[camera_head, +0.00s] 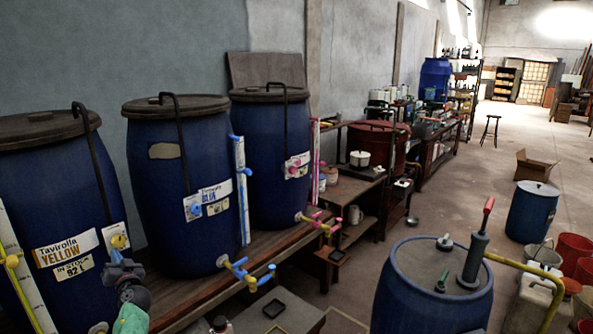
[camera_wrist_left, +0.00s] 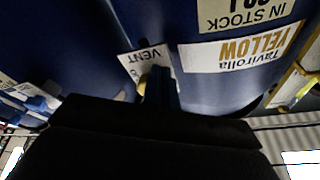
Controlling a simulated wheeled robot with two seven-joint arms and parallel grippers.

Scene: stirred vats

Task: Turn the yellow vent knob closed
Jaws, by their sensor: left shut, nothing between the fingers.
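The yellow vent knob (camera_head: 119,242) sits on a white label on the front of the left blue vat (camera_head: 85,190), which reads "Tavirolla YELLOW". My left gripper (camera_head: 115,256) is just below and in front of the knob, shut and empty. In the left wrist view the picture is turned over; a sliver of the yellow knob (camera_wrist_left: 142,82) shows beside the dark fingers (camera_wrist_left: 160,85), next to the VENT label (camera_wrist_left: 135,58). The fingers hide most of the knob there. I cannot tell whether they touch it. My right gripper is not in view.
Two more blue vats, with a blue knob (camera_head: 195,209) and a pink knob (camera_head: 293,170), stand to the right on the wooden bench (camera_head: 190,297). Blue and yellow taps (camera_head: 245,272) stick out low. A blue drum (camera_head: 425,300) stands at the front right. Open floor lies beyond.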

